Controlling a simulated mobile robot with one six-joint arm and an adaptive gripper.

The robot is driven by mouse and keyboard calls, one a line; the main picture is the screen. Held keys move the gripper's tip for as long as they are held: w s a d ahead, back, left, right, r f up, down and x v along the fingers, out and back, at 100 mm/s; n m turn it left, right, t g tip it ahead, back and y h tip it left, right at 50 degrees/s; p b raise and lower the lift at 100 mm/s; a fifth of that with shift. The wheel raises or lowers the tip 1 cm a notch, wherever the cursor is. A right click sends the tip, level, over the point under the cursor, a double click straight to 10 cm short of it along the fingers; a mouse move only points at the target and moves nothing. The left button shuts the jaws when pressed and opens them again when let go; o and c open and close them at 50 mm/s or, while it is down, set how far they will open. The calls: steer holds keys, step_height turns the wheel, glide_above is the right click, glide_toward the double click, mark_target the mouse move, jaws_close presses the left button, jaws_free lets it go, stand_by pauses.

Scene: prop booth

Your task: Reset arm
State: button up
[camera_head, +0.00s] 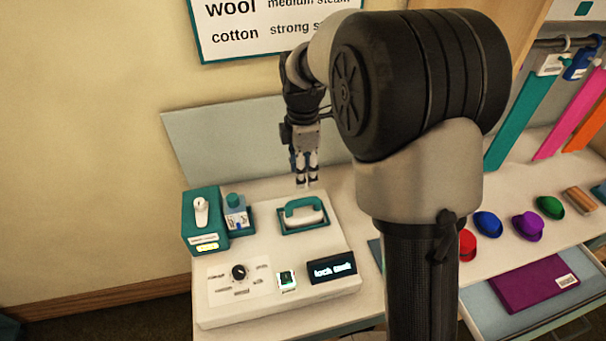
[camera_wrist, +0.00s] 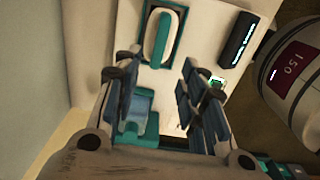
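My gripper (camera_head: 306,184) hangs above the back of the white console (camera_head: 325,302), with its fingers pointing down. In the wrist view my gripper (camera_wrist: 157,72) has its two blue-padded fingers spread apart, with nothing held between them. A teal-handled iron (camera_head: 304,211) rests on its teal-edged pad, below the gripper in the head view. The iron also shows beyond the fingertips in the wrist view (camera_wrist: 161,37). A teal and pale-blue item shows below, between the fingers, partly hidden by them.
The console carries a teal box (camera_head: 203,238) with a white lever, a small teal-topped holder (camera_head: 236,220), a black dial (camera_head: 239,272), a green-lit button (camera_head: 287,279) and a dark display (camera_head: 332,268). A grey panel (camera_head: 235,140) stands behind. Coloured hats and an open drawer are at right.

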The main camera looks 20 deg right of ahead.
stand_by(0.3)
steer(key=s+r+m+t, duration=0.2)
steer(key=s+r+m, duration=0.8)
steer(key=s, duration=0.4)
steer(key=s+m+t, duration=0.2)
steer(key=s+m, duration=0.6)
steer(key=s, duration=0.5)
steer(key=shift+s+t, duration=0.3)
steer(key=shift+s, duration=0.1)
steer(key=shift+o, duration=0.4)
